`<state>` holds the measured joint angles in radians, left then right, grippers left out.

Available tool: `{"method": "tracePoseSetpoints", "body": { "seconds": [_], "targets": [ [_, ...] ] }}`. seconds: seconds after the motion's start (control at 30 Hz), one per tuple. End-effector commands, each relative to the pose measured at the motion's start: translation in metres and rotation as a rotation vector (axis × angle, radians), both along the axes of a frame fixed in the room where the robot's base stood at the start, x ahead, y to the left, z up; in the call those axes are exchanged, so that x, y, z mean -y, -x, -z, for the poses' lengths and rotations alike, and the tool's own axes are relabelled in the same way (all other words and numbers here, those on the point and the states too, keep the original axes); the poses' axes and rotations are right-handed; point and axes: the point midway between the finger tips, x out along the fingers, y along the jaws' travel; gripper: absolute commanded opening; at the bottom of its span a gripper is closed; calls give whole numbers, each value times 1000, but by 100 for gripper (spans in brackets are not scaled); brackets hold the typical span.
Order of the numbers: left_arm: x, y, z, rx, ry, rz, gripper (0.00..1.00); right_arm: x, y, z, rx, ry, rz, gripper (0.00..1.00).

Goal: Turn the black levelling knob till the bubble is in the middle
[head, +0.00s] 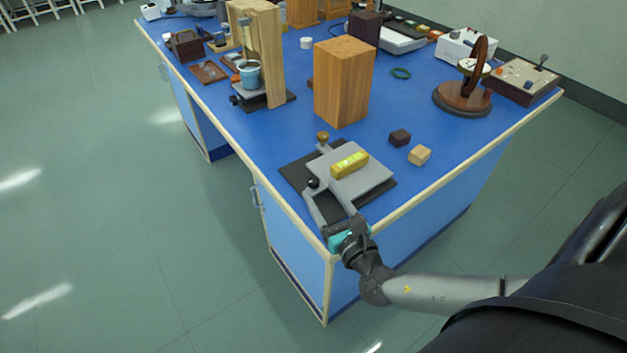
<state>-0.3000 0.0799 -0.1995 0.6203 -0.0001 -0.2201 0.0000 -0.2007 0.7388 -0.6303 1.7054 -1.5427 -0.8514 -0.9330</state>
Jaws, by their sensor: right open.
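A grey levelling plate (371,180) lies on a black base (294,173) near the bench's front corner. A yellow spirit level (350,164) sits on the plate; its bubble is too small to place for certain. The black levelling knob (313,183) is at the plate's near left corner, and a brass knob (323,136) stands at its far left. My right gripper (319,191) is open, reaching from the front edge, with its fingers at either side of the black knob. Whether they touch it I cannot tell. My left gripper is not in view.
A dark block (400,138) and a pale block (419,155) lie right of the plate. A tall wooden block (343,84) stands behind it. A wooden stand with a blue bucket (249,75) is at the back left. Blue bench top (455,138) is clear towards the right edge.

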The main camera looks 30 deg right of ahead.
Motion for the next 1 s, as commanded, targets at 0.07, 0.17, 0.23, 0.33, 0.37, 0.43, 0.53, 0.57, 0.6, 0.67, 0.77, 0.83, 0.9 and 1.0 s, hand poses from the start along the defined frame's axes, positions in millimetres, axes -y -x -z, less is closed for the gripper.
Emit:
{"method": "tracePoseSetpoints", "body": {
  "seconds": [0.07, 0.17, 0.23, 0.33, 0.37, 0.43, 0.53, 0.57, 0.6, 0.67, 0.77, 0.83, 0.9, 1.0],
  "targets": [
    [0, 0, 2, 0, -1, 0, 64, 2, -15, 0, 3, -1, 1, 64],
    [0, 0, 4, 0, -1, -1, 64, 3, -29, -1, 3, 0, 0, 64],
    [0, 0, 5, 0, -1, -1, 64, 5, -37, 0, 2, 1, 1, 64],
    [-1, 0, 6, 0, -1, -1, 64, 5, -45, 0, 0, 0, 0, 64],
    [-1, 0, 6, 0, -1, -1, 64, 5, -47, 0, 0, 0, 0, 64],
    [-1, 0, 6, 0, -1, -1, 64, 6, -50, 0, 0, 0, 0, 64],
    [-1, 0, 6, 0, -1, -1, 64, 6, -51, 0, -1, 0, 0, 64],
    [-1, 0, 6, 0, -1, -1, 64, 6, -51, 0, -1, 0, 0, 64],
    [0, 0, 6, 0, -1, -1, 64, 6, -51, 0, -1, 0, 0, 64],
    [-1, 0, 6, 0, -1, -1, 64, 6, -51, 0, -1, 0, 0, 64],
    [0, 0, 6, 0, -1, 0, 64, 6, -51, 0, -1, 0, 0, 62],
    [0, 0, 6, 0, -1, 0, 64, 6, -51, 0, -1, 0, 0, 54],
    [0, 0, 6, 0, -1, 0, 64, 6, -51, 0, -1, 0, 0, 46],
    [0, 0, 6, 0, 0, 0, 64, 6, -51, 0, -1, 0, 0, 35]
  ]
}}
